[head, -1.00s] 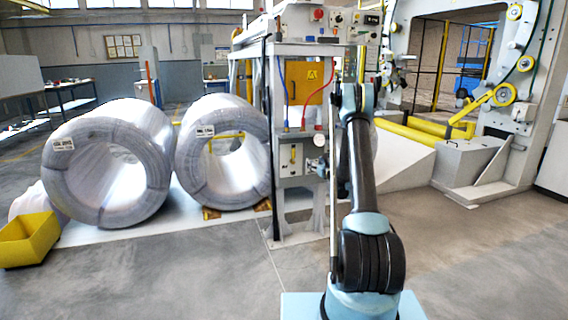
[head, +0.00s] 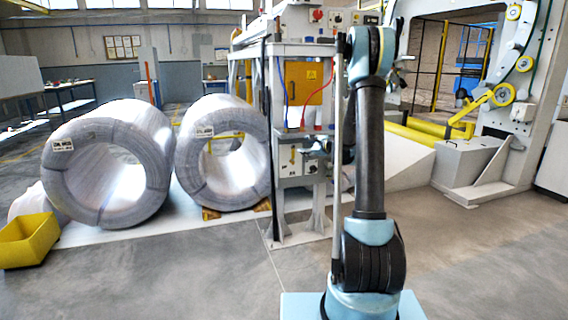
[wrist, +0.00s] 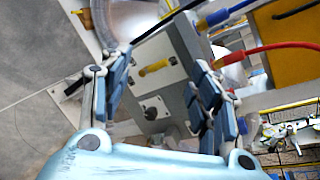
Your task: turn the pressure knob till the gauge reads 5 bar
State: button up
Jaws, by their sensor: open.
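The control box (head: 290,168) is mounted low on the machine frame in the head view. Its face carries a yellow lever (head: 293,155) and a dark round knob (head: 311,168). Nothing is between the pads that I can tell is held. I cannot make out the gauge or its reading.
Red (wrist: 265,48) and blue (wrist: 225,14) hoses run beside the right finger in the wrist view. A yellow cabinet (head: 305,82) sits above the box. Two large wire coils (head: 105,175) and a yellow bin (head: 28,240) stand left. The floor in front is clear.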

jog(key=s+a+r+n+g+h, duration=0.15)
jog(key=s+n, duration=0.25)
jog(key=s, duration=0.5)
jog(key=s+r+n+g, duration=0.15)
jog(key=s+n, duration=0.25)
jog(key=s, duration=0.6)
jog(key=s+r+n+g+h, duration=0.1)
jog(key=s+n+g, duration=0.2)
jog(key=s, duration=0.6)
jog(key=s+d+f+n+g+h, duration=0.1)
jog(key=s+d+f+n, duration=0.2)
jog(key=s, duration=0.7)
jog(key=s+d+f+n+g+h, duration=0.1)
jog(key=s+f, duration=0.4)
jog(key=s, duration=0.6)
jog(key=s+d+f+n+g+h, duration=0.2)
jog(key=s+d+n, duration=0.3)
jog(key=s, duration=0.6)
jog(key=shift+f+n+h, duration=0.5)
jog(key=shift+f+h, duration=0.25)
jog(key=shift+f, duration=0.15)
jog(key=shift+d, duration=0.1)
jog(key=shift+w+f, duration=0.2)
jog(key=shift+w, duration=0.2)
